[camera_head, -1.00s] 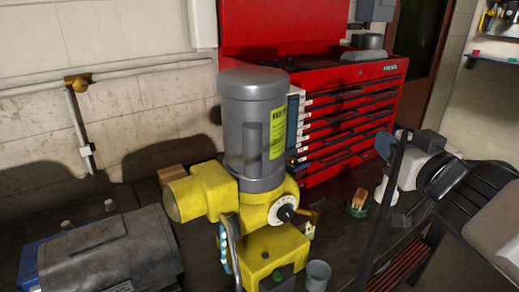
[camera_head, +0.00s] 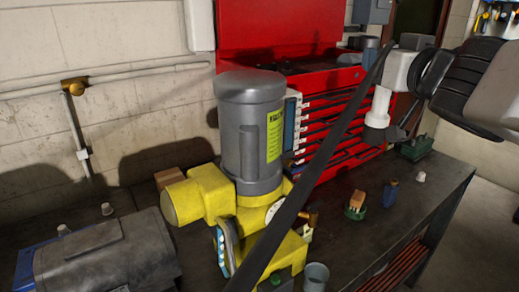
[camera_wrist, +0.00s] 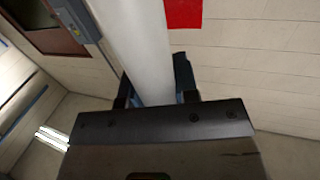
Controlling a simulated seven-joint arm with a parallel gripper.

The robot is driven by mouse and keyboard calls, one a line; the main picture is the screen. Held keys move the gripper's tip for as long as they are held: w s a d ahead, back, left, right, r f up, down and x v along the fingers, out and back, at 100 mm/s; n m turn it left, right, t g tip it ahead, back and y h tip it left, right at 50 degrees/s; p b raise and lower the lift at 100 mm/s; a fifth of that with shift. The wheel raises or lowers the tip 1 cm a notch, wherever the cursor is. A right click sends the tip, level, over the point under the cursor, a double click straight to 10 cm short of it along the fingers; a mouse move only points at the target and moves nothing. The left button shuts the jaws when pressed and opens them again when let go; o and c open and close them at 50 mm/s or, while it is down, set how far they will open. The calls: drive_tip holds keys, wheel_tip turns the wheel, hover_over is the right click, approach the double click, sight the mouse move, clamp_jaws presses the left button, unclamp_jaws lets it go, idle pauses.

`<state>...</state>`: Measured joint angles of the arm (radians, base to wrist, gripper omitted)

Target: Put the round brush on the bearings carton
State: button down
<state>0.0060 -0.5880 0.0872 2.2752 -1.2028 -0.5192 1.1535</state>
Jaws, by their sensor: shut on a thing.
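My gripper (camera_head: 378,85) is at the right in the head view, raised above the bench and in front of the red tool chest. It is shut on a white round-bodied thing, which I take to be the round brush (camera_head: 377,118); its lower end is flared. In the wrist view its smooth white shaft (camera_wrist: 138,45) runs between the dark fingers. A small plain brown box (camera_head: 168,177) sits behind the yellow motor and may be the bearings carton; I can read no label on it.
A yellow and grey motor (camera_head: 250,140) stands mid-bench, a dark grey motor (camera_head: 105,255) at left. A green container with a wooden piece (camera_head: 356,211), a blue bottle (camera_head: 390,194), a white cup (camera_head: 421,177) and a green box (camera_head: 416,147) stand at right. A dark bar crosses the foreground.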

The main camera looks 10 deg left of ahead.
drive_tip(key=w+a+r+m+h, duration=0.1)
drive_tip(key=w+a+r, duration=0.3)
drive_tip(key=w+a, duration=0.65)
drive_tip(key=w+a+r+h, duration=0.1)
drive_tip(key=w+a+r, duration=0.4)
drive_tip(key=w+a, duration=0.6)
drive_tip(key=w+a+f+m+t+h, duration=0.1)
drive_tip(key=w+a+f, duration=0.1)
drive_tip(key=a, duration=0.7)
drive_tip(key=w+a+f+h, duration=0.1)
drive_tip(key=w+a+f, duration=0.15)
drive_tip(key=a, duration=0.65)
drive_tip(key=s+a+f, duration=0.1)
drive_tip(key=a+f, duration=0.4)
drive_tip(key=a, duration=0.5)
drive_tip(key=s+a+f, duration=0.1)
drive_tip(key=a+f, duration=0.3)
drive_tip(key=a, duration=0.6)
wheel_tip(320, 180, down, 18)
drive_tip(key=shift+d+r+m, duration=0.15)
drive_tip(key=shift+m, duration=0.15)
drive_tip(key=shift+s, duration=0.1)
